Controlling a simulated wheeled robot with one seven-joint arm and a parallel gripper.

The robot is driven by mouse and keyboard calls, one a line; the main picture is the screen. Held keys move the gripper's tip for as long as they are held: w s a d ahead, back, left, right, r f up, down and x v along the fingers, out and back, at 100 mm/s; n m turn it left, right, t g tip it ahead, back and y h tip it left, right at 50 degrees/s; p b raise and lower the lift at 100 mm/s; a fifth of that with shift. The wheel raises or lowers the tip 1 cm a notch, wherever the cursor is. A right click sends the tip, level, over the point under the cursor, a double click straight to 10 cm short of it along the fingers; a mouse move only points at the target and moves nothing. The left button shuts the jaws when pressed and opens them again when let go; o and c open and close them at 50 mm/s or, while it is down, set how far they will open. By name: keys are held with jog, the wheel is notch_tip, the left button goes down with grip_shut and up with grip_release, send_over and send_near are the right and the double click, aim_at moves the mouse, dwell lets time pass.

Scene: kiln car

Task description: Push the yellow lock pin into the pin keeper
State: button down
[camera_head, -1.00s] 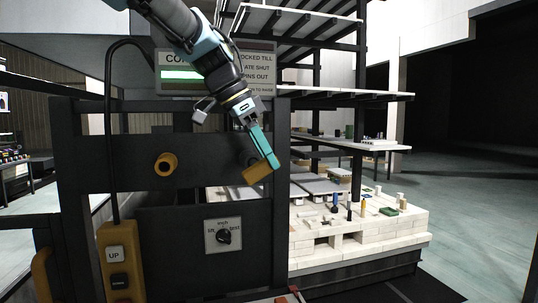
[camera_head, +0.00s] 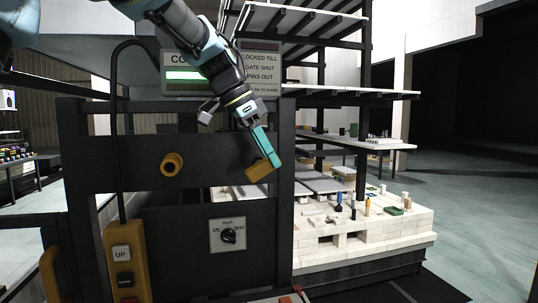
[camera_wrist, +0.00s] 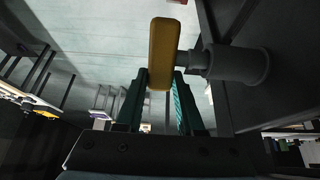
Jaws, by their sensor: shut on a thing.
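The yellow lock pin (camera_head: 259,172) sits at the right part of the dark gate's upper rail. My gripper (camera_head: 268,158) reaches down to it from above, teal fingers along its bar. In the wrist view my gripper (camera_wrist: 160,80) is shut on the pin's yellow bar (camera_wrist: 161,55), with one finger on each side. A short grey shank runs from the bar into a grey cylinder (camera_wrist: 240,65), which looks like the pin keeper, on a dark post. Part of the shank shows between bar and cylinder. The head view hides the cylinder behind pin and gripper.
A second yellow round fitting (camera_head: 171,164) sticks out of the rail to the left. A rotary switch plate (camera_head: 228,235) and a yellow button pendant (camera_head: 124,262) are lower down. The kiln car's pale brick deck (camera_head: 365,240) stands behind to the right.

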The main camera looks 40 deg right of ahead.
jog(key=shift+w+d, duration=0.25)
jog(key=shift+w, duration=0.4)
dwell(0.6)
jog(key=shift+c, duration=1.2)
grip_release()
jog(key=shift+o, duration=0.2)
jog(key=shift+c, duration=1.4)
jog(key=o, duration=0.5)
jog(key=shift+r, duration=0.1)
jog(key=shift+w, duration=0.1)
jog(key=shift+s+a, duration=0.2)
jog(key=shift+s, duration=0.15)
